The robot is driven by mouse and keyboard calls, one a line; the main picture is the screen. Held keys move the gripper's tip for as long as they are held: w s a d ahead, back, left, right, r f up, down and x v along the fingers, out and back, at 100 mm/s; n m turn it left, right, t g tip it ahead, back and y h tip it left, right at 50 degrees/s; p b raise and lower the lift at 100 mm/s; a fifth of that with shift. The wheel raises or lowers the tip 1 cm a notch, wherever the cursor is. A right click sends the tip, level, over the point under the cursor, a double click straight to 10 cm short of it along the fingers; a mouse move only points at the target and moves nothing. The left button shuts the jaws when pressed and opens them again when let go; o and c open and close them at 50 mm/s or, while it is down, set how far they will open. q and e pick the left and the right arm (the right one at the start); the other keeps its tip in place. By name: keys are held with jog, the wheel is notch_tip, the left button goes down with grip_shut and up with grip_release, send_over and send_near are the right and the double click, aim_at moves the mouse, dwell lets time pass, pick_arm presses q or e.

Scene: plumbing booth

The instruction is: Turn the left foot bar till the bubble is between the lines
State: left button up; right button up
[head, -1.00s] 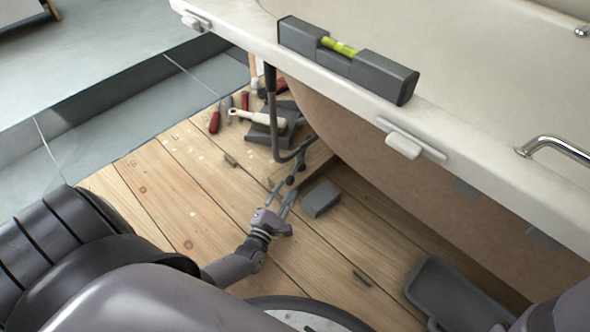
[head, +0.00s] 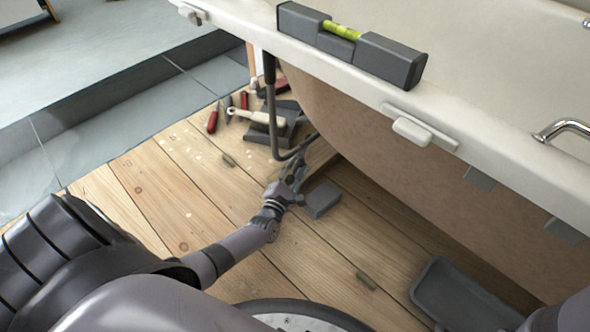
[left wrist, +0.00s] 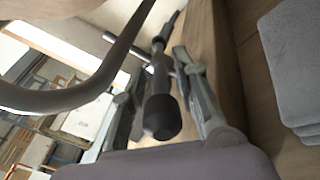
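A grey spirit level (head: 385,60) lies on the white tub rim (head: 470,150). Its yellow-green vial (head: 341,32) shows, but the bubble and lines are too small to read. A dark bent tube leg (head: 272,115) comes down from the rim to the floor. In the left wrist view the dark foot bar (left wrist: 161,115) points its rounded end at the camera. My left gripper (head: 293,174) is low by the leg's foot and hides most of the bar in the head view. Its fingers stand open on either side of the bar, with a gap visible on the right. My right gripper is out of view.
A grey block (head: 321,199) lies on the wooden floor close right of my left gripper. Several tools, including a pale-handled one (head: 256,117), lie behind the leg. A grey tray (head: 460,297) is at lower right. The boards left of the gripper are clear.

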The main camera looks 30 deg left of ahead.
pick_arm(q)
grip_shut()
dwell(0.6)
